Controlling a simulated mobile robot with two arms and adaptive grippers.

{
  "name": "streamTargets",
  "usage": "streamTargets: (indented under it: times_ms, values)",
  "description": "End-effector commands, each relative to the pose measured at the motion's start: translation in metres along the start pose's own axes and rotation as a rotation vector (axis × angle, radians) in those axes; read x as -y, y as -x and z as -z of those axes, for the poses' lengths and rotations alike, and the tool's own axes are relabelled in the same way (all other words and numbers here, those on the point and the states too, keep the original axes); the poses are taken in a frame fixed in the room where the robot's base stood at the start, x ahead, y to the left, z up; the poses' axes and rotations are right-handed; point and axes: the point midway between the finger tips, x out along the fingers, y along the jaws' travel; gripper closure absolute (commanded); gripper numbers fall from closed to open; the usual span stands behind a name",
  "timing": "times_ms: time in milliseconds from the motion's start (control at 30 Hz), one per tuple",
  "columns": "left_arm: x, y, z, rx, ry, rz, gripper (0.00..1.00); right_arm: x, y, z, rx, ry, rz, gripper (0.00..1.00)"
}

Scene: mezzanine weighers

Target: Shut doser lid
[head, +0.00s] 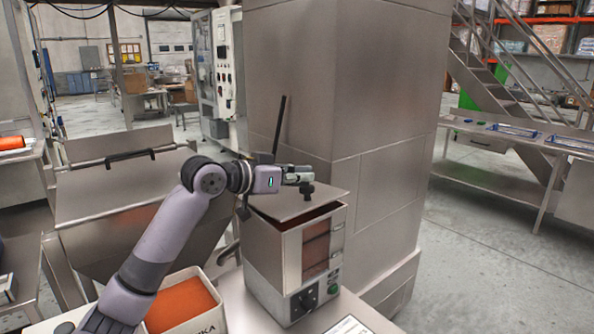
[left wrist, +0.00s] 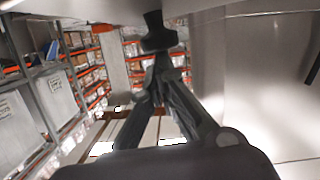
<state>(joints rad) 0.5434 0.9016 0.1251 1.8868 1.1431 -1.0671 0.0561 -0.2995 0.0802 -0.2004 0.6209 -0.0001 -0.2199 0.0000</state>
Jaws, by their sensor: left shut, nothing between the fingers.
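The doser (head: 268,254) is a steel box with a window on its front right side and knobs at its base. Its flat steel lid (head: 330,199) is slightly raised and tilted, with a dark reddish gap under its front right edge. A black knob (head: 307,188) stands on the lid; it also shows in the left wrist view (left wrist: 158,38) just past the fingertips. My left gripper (head: 303,177) is shut and empty, right at the knob and over the lid. Whether it touches the knob I cannot tell. My right gripper is not in view.
A white bin with orange contents (head: 182,305) stands left of the doser, beneath my left arm. A large steel column (head: 340,90) rises close behind the doser. A steel hopper with a black-handled lid (head: 120,185) is at left. Open floor lies at right.

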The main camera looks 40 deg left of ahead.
Motion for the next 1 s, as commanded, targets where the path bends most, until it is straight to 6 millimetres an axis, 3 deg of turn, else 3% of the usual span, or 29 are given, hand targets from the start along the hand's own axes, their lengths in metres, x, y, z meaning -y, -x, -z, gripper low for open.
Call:
streamTargets:
  times_ms: [300,1000]
  values:
    - [-0.006,-0.005,-0.019,-0.001,-0.106,0.027,1.0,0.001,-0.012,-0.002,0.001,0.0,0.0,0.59]
    - [-0.007,-0.005,-0.016,-0.001,-0.122,0.032,1.0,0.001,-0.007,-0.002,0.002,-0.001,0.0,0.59]
